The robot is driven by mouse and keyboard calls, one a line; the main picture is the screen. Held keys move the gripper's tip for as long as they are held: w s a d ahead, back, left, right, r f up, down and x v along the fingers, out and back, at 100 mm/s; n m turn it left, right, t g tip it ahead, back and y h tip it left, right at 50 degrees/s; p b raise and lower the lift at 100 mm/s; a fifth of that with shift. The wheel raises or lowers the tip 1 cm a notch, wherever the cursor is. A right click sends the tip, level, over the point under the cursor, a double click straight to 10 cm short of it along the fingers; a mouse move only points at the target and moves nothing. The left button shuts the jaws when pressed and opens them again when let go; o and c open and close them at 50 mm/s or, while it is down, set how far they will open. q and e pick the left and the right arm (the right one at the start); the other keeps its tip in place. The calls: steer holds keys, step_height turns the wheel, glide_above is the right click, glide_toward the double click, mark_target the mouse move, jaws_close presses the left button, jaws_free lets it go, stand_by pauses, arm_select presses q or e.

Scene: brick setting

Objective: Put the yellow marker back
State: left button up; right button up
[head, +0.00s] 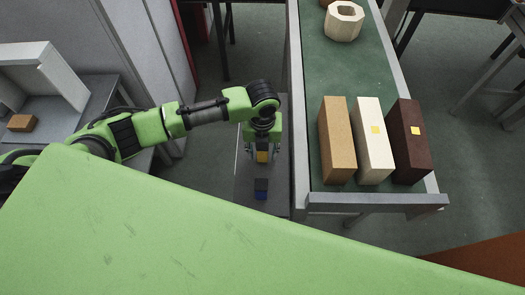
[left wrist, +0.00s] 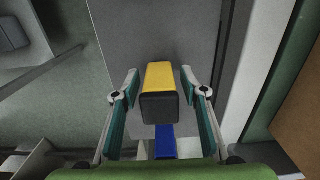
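The yellow marker (left wrist: 160,76), a blocky yellow piece with a dark end, lies between the fingers of my left gripper (head: 262,150) in the left wrist view. The fingers stand open on both sides of it, with a visible gap at the left; contact at the right is unclear. In the head view only a bit of yellow (head: 262,157) shows below the gripper. A blue piece (head: 261,195) with a dark end is on the grey surface just nearer; its blue part shows in the left wrist view (left wrist: 165,142). My right gripper is not in view.
Right of the gripper, a green-bedded table (head: 335,75) with a grey rim holds a tan block (head: 337,140), a cream block (head: 372,140) and a dark brown block (head: 408,140). The last two carry yellow squares. A hollow octagonal piece (head: 343,21) stands farther back.

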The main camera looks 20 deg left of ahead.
arm_select(q)
steer(key=shift+w+r, duration=0.1)
steer(key=shift+r, duration=0.35)
step_height(320, 180, up, 11)
steer(key=shift+r+b, duration=0.1)
steer(key=shift+b, duration=1.15)
